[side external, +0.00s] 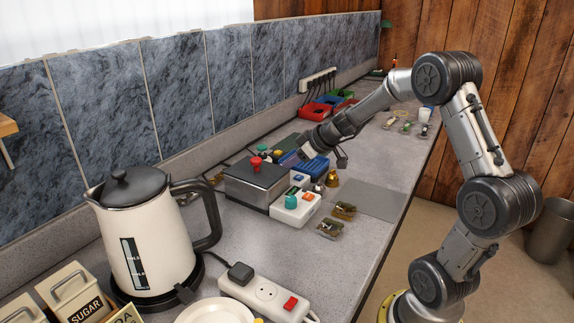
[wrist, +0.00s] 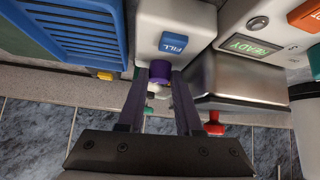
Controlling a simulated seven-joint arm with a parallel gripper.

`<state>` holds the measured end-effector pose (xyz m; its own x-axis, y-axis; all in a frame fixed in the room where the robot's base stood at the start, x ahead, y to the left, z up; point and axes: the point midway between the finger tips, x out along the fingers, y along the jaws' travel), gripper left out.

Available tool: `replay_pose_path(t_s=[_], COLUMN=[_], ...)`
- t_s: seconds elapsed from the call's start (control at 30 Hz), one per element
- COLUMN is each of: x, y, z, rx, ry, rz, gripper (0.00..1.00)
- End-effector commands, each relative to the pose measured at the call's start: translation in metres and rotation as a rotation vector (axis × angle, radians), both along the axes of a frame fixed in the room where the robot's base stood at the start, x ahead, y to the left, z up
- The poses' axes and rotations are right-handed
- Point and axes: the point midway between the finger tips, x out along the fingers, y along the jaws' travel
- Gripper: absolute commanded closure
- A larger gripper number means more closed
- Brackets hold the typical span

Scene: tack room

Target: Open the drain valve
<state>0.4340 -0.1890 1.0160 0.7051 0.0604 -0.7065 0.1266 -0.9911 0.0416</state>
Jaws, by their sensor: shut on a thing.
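In the wrist view, my gripper (wrist: 160,76) has its two dark fingers on either side of a small purple knob (wrist: 160,70), shut on it. The knob is at the edge of a white box (wrist: 185,14) with a blue FILL button (wrist: 173,42). I see no label naming the drain valve, and the fingers hide the knob's sides. In the side view, my gripper (side external: 308,150) reaches down among the items behind the steel box (side external: 262,182); its fingertips and the knob are too small to make out there.
A white panel with a READY display (wrist: 248,45) stands close by. A blue ridged container (wrist: 75,35) is on the other side. A kettle (side external: 150,235) and power strip (side external: 265,295) stand nearer the camera. A grey mat (side external: 370,200) is bare.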

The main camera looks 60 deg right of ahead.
Motion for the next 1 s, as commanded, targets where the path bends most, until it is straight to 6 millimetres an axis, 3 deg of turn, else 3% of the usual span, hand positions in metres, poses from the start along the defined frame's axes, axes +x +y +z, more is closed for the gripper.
replay_pose_path(t_s=[0.63, 0.67, 0.7, 0.73, 1.0], x=[-0.0004, -0.0004, -0.0004, -0.0004, -0.0003], y=[0.0, 0.0, 0.0, 0.0001, 0.0006], z=[0.0005, 0.0005, 0.0005, 0.0005, 0.0005], rx=[-0.004, -0.004, -0.003, -0.003, -0.001], ry=[0.0, 0.0, 0.0, 0.0, 0.0], rz=[-0.07, -0.07, -0.069, -0.069, -0.068], gripper=[1.0, 0.64, 0.57, 0.54, 0.54])
